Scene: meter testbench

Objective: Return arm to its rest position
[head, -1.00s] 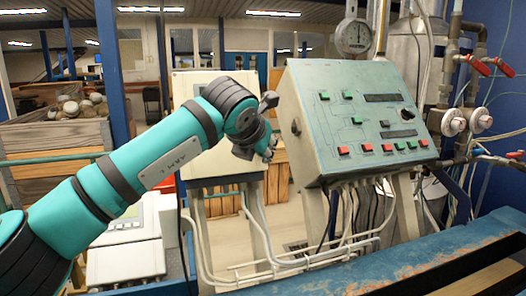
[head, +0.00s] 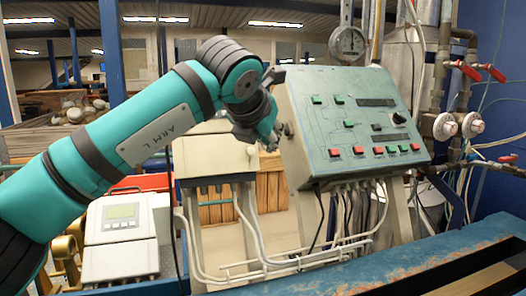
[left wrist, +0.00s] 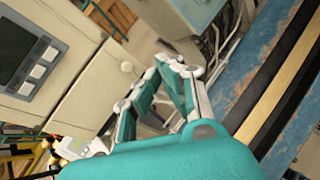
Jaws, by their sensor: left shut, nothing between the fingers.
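My left arm reaches in from the left in the head view. Its gripper (head: 270,144) is by the left side of the sloped control panel (head: 355,120), partly hidden behind my own wrist. Whether it touches the panel side I cannot tell. In the left wrist view the gripper (left wrist: 178,62) has its fingers drawn together with nothing between them. The panel has red and green buttons, a dark display and a black knob. My right gripper is not in view.
A grey meter box with a screen (head: 120,235) stands at the lower left. White pipes (head: 275,258) run below the panel. Red-handled valves (head: 465,70) and a round dial gauge (head: 348,42) are at the right and top. A worn blue bench edge (head: 400,270) crosses the lower right.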

